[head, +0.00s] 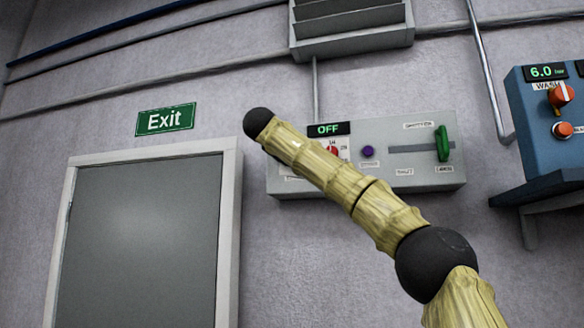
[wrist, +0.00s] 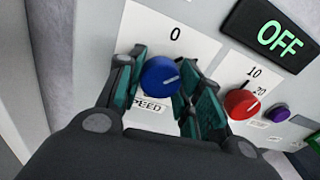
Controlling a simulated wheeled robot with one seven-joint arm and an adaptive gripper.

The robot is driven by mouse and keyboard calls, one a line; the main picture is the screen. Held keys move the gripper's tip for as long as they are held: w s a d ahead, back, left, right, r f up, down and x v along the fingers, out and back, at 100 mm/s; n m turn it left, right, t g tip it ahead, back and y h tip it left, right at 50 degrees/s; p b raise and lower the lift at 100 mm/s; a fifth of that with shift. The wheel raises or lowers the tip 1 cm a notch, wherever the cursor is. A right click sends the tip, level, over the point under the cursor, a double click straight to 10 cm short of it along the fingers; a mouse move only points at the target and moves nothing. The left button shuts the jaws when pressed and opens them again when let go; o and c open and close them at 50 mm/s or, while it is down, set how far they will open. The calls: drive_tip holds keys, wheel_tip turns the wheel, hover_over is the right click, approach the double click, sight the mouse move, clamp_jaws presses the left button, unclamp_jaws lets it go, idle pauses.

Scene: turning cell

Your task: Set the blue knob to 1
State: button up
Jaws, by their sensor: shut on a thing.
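The blue knob (wrist: 157,74) sits on a white plate on the wall panel, with a "SPEED" label under it. A "0" is printed above it; no "1" is visible. A white pointer line on the knob points right in the wrist view. My gripper (wrist: 158,84) has its two teal-and-black fingers on either side of the knob, shut on it. In the head view my arm covers the panel's left part, and the knob and gripper are hidden there.
Right of the blue knob are a red knob (wrist: 241,104) marked 10 and 20, and a purple button (wrist: 278,113). A display (wrist: 281,38) reads OFF. A green lever (head: 442,143) is at the panel's right. A blue machine box (head: 545,125) stands farther right.

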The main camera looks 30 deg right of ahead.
drive_tip(key=shift+f+m+b, duration=0.1)
drive_tip(key=shift+m+b, duration=1.2)
drive_tip(key=shift+m, duration=0.6)
drive_tip(key=shift+y, duration=0.3)
drive_tip(key=o, duration=1)
drive_tip(key=shift+o, duration=0.2)
drive_tip(key=shift+s, duration=0.1)
drive_tip(key=v, duration=1.1)
drive_tip(key=shift+s+a, duration=0.3)
